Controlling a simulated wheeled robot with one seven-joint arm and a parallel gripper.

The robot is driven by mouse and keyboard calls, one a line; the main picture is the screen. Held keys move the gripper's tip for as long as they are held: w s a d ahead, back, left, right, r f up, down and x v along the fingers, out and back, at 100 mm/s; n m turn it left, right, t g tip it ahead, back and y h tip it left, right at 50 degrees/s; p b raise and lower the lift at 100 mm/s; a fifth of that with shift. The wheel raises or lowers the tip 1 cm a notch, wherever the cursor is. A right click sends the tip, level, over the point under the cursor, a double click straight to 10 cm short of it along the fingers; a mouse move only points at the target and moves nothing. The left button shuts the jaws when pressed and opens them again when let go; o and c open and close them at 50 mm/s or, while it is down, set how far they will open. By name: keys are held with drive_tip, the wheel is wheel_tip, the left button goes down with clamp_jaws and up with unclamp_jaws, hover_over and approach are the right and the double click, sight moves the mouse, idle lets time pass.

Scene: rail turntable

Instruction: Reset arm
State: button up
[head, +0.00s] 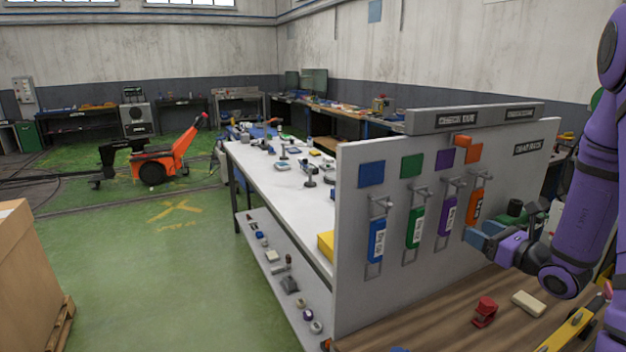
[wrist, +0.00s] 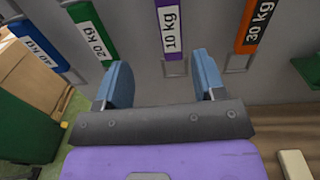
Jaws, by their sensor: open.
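My purple arm comes in from the right in the head view. My gripper (head: 481,239) is in front of the upright grey board (head: 360,290), near the lower end of the orange tag. In the wrist view my gripper (wrist: 163,80) has its two blue fingers apart, with nothing held between them. Four tags hang on the board: blue (head: 377,241), green (head: 415,227), purple (head: 447,216) and orange (head: 477,206). In the wrist view the purple tag (wrist: 170,30) reads 10 kg, the green (wrist: 93,32) 20 kg and the orange (wrist: 256,22) 30 kg.
A wooden bench top (head: 430,318) lies below the board, with a red object (head: 484,312), a pale block (head: 528,303) and a yellow tool (head: 570,335). A white table (head: 262,160) with small parts stands behind. A cardboard box (head: 30,265) is at left. Green floor between is clear.

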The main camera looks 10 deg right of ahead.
drive_tip(key=s+a+r+n+g+y, duration=0.3)
drive_tip(key=s+a+r+n+g, duration=0.3)
drive_tip(key=a+n, duration=0.3)
drive_tip(key=s+a+r+n+g+y, duration=0.2)
drive_tip(key=s+a+r+n+g, duration=0.35)
drive_tip(key=a+n, duration=0.4)
drive_tip(key=s+r+n+h, duration=0.3)
drive_tip(key=s+n+h, duration=0.3)
drive_tip(key=s, duration=0.1)
drive_tip(key=s+d+r+n+h, duration=0.1)
drive_tip(key=s+r+n+h, duration=0.3)
drive_tip(key=s+n, duration=0.3)
drive_tip(key=shift+s+d+r+h, duration=0.15)
drive_tip(key=shift+s+d+h, duration=0.1)
drive_tip(key=shift+s+h, duration=0.6)
drive_tip(key=shift+o, duration=0.4)
drive_tip(key=shift+w, duration=0.1)
